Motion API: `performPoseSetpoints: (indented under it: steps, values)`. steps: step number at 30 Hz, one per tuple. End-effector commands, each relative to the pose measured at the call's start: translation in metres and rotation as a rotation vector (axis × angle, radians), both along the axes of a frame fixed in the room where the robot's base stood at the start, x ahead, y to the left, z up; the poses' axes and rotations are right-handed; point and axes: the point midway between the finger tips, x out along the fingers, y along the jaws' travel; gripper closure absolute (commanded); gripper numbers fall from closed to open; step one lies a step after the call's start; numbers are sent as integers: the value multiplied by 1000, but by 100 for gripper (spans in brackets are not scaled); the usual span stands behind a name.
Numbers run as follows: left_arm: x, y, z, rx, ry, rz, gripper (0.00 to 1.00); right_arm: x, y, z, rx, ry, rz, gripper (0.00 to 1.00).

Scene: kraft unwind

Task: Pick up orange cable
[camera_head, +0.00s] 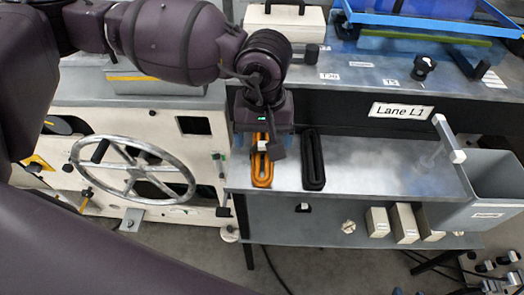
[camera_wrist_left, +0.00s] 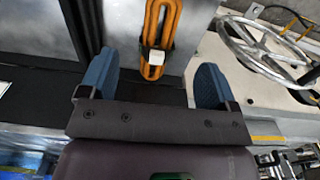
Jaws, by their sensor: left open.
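The orange cable (camera_head: 262,174) is a looped bundle with a white tie or tag. It lies on the metal shelf (camera_head: 400,178) near its left end. My left gripper (camera_head: 264,150) is just above its far part and hides some of it. In the left wrist view the cable (camera_wrist_left: 150,42) extends from the top edge to just past the open fingers' tips, between the two blue fingers (camera_wrist_left: 153,78). The fingers are apart and not closed on it. My right gripper is not in view.
A black cable bundle (camera_head: 313,160) lies to the right of the orange one. A grey bin (camera_head: 497,190) stands at the right end. A handwheel (camera_head: 133,168) on a white machine is to the left. Bare shelf lies right of the black cable.

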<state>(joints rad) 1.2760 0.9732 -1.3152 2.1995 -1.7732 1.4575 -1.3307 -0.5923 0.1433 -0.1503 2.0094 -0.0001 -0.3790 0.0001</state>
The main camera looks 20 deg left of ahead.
Motion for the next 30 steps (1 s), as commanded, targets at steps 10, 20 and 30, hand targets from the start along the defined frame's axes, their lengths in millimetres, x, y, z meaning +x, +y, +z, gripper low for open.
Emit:
performPoseSetpoints:
  steps: [10,20,30]
  values:
    - [0,0,-46,-2,3,1,17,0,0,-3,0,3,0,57]
    - [2,2,-64,-3,4,3,17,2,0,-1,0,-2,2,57]
    - [5,5,-104,-4,4,2,17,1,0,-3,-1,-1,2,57]
